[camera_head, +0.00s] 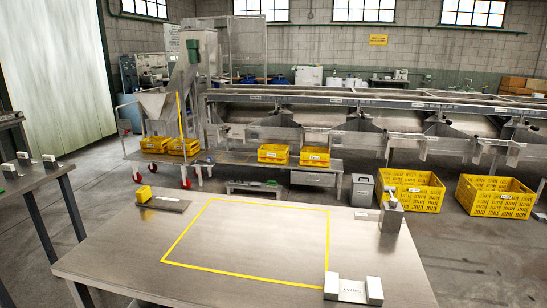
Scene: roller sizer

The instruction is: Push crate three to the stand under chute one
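Several yellow plastic crates are in view, with labels too small to read, so I cannot tell which is crate three. Two big crates stand on the floor at the right, the nearer-centre crate (408,192) and the far-right crate (496,197). Two smaller crates, a left one (273,153) and a right one (315,156), sit on a low metal stand (240,160) under the sizer. The long roller sizer (350,101) has several metal chutes along its front, such as this chute (280,134); I cannot tell which is chute one. Neither gripper shows.
A steel table (250,270) with a yellow taped rectangle fills the foreground. Small blocks and holders stand on its edges. A grey bin (362,190) stands left of the big crates. A wheeled hopper machine (160,105) is back left. Grey floor lies open at the right.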

